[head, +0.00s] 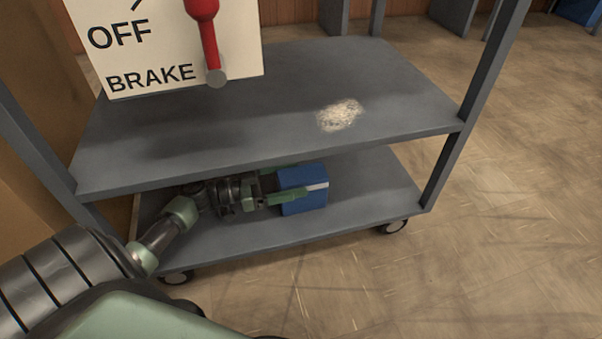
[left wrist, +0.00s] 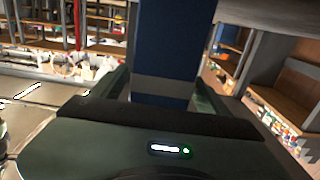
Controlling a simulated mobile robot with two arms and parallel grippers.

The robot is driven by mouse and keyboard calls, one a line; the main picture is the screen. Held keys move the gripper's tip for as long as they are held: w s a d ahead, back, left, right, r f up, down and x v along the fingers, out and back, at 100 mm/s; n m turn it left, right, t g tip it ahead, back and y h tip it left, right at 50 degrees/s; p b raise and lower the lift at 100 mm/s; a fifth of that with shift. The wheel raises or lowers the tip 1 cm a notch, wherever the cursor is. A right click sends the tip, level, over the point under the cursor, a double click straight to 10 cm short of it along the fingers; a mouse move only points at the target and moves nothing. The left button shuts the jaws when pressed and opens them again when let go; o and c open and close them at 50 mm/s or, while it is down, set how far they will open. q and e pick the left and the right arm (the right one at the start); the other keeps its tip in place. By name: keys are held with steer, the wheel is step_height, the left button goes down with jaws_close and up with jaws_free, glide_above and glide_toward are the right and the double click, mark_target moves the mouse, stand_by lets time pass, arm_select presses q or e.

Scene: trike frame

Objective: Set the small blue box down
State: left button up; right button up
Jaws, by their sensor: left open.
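The small blue box (head: 305,203) has a pale grey band across it and stands upright on the lower shelf (head: 370,200) of a grey cart, as far as the head view shows. My left gripper (head: 296,182) reaches in under the upper shelf from the left. Its jaws are open, with one green finger on either side of the box. In the left wrist view the box (left wrist: 165,45) rises between the two fingers. I cannot tell whether a finger still touches it. My right gripper is not in view.
The upper shelf (head: 280,110) lies over my left arm and carries a pale scuffed patch (head: 339,115). A brake sign (head: 160,45) with a red lever (head: 205,30) hangs at the upper left. The lower shelf is bare right of the box.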

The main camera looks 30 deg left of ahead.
mark_target(278, 181)
arm_select(q)
steer(key=shift+p+v, duration=0.6)
steer(key=shift+v, duration=1.75)
